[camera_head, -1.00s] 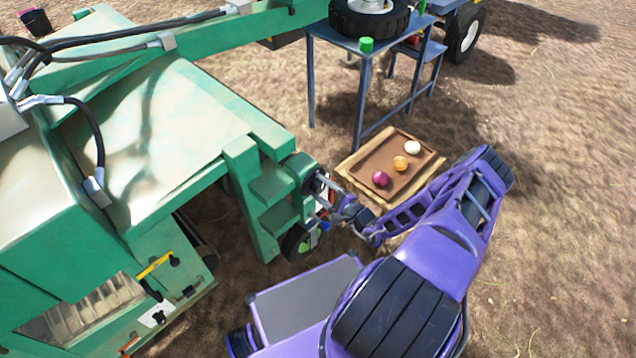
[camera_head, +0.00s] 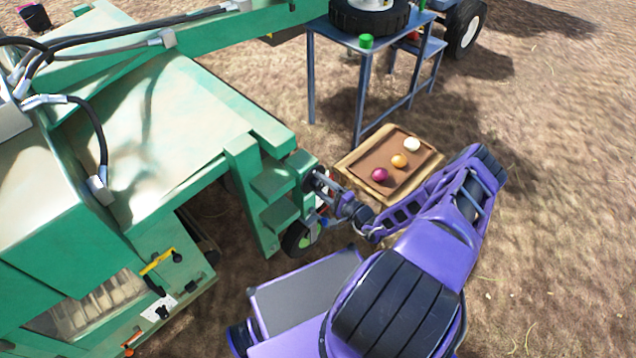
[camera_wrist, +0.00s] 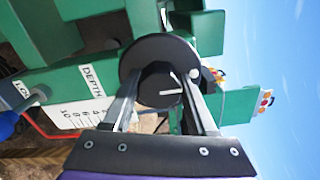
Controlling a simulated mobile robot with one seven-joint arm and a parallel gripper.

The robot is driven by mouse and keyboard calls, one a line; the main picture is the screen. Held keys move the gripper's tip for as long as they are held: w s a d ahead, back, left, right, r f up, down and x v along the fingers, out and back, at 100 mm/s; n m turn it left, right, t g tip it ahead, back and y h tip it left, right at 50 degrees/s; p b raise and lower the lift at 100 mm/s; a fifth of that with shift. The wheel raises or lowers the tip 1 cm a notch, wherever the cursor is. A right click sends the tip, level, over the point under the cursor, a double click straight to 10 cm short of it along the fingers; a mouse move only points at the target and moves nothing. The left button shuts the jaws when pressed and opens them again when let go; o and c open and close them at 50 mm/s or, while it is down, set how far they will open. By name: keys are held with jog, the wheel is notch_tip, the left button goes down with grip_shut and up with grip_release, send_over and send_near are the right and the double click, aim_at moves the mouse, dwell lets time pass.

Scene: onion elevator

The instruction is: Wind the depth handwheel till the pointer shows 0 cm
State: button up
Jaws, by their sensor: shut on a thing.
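The depth handwheel (camera_wrist: 150,48) is a round black disc with a dark hub, filling the middle of the wrist view. My gripper (camera_wrist: 160,85) is shut on it, with one finger on each side of the hub. A white DEPTH label (camera_wrist: 92,80) and a white numbered scale (camera_wrist: 82,114) sit on the green machine to the left. A thin red line runs beside the scale, but I cannot read which number it marks. In the head view my gripper (camera_head: 328,190) reaches the end of the green machine, and the wheel is small and mostly hidden.
The green machine (camera_head: 160,140) fills the left. A wooden tray (camera_head: 362,172) with a purple, an orange and a white onion lies on the soil behind my arm. A blue table (camera_head: 340,38) carries a tyre (camera_head: 368,18). Open soil lies to the right.

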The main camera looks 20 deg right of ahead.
jog(key=o, duration=1.4)
jog(key=shift+c, duration=0.2)
jog(key=shift+s, duration=0.15)
jog(key=v, duration=1.7)
